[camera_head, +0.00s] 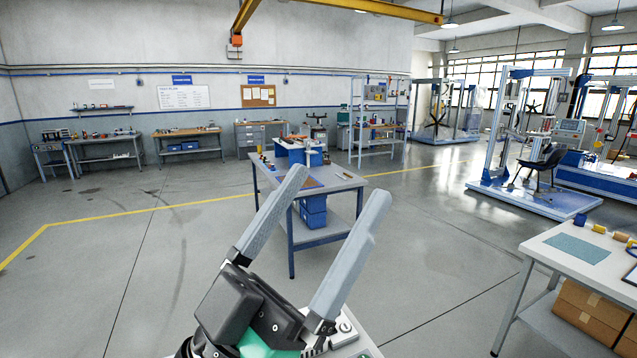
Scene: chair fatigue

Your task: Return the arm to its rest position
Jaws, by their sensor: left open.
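My left gripper (331,207) shows large at the bottom middle of the head view. Its two grey fingers are spread apart and point up and to the right. Nothing is between the fingers. The gripper is in front of a work table (335,183) and hides part of its near side; no contact with the table shows. My right gripper is not in the picture.
A white-topped table (550,248) with a cardboard box (592,312) below stands at the lower right. A test rig (497,130) with a dark chair (543,165) stands at the right. Workbenches line the back wall. The floor at left is clear.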

